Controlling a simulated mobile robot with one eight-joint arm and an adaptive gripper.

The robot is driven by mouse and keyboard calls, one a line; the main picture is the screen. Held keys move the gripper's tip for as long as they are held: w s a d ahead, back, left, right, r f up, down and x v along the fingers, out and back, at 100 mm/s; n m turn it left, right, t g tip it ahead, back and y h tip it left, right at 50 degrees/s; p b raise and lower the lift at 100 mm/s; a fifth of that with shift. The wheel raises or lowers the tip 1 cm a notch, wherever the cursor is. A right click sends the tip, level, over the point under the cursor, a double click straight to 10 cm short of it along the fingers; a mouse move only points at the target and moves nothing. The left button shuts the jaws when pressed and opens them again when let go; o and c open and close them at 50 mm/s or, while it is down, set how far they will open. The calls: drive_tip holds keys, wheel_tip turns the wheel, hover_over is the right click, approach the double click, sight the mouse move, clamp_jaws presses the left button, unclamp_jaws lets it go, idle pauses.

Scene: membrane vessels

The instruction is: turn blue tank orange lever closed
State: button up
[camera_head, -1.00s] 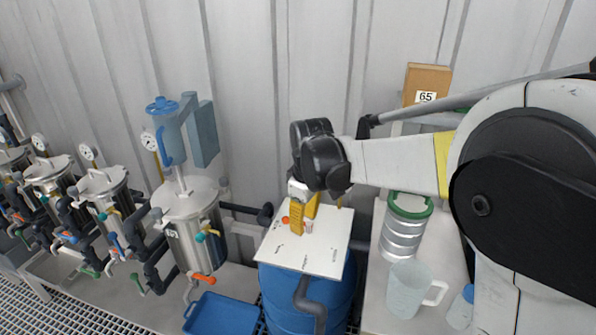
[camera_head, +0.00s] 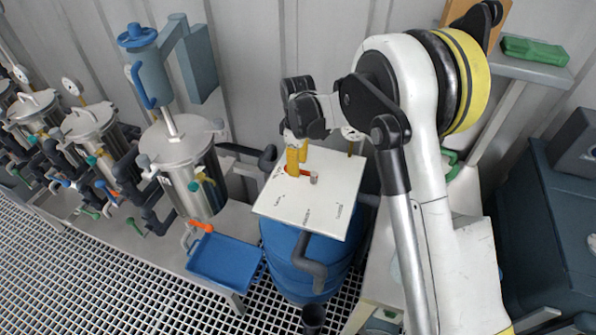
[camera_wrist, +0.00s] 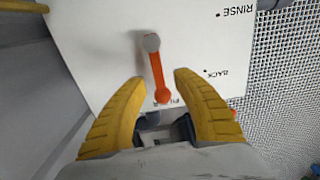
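The blue tank (camera_head: 300,268) stands on the grated floor with a white square panel (camera_head: 325,205) on top. The orange lever (camera_head: 306,174) lies on this panel, partly hidden by my gripper (camera_head: 298,165) in the head view. In the wrist view the lever (camera_wrist: 157,70) runs from a grey round end to an orange knob beside a partly hidden label. "BACK…" and "RINSE" are printed to the right on the panel (camera_wrist: 100,50). My gripper's yellow fingers (camera_wrist: 160,77) are open, one on each side of the lever's orange end, with visible gaps.
Steel vessels (camera_head: 185,165) with valves and pipes stand left of the tank. A blue tray (camera_head: 224,262) sits on the bench left of it. A grey pipe (camera_head: 308,255) rises at the tank's front. A dark cabinet (camera_head: 540,225) stands at the right.

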drive_tip(key=shift+f, duration=0.85)
clamp_jaws()
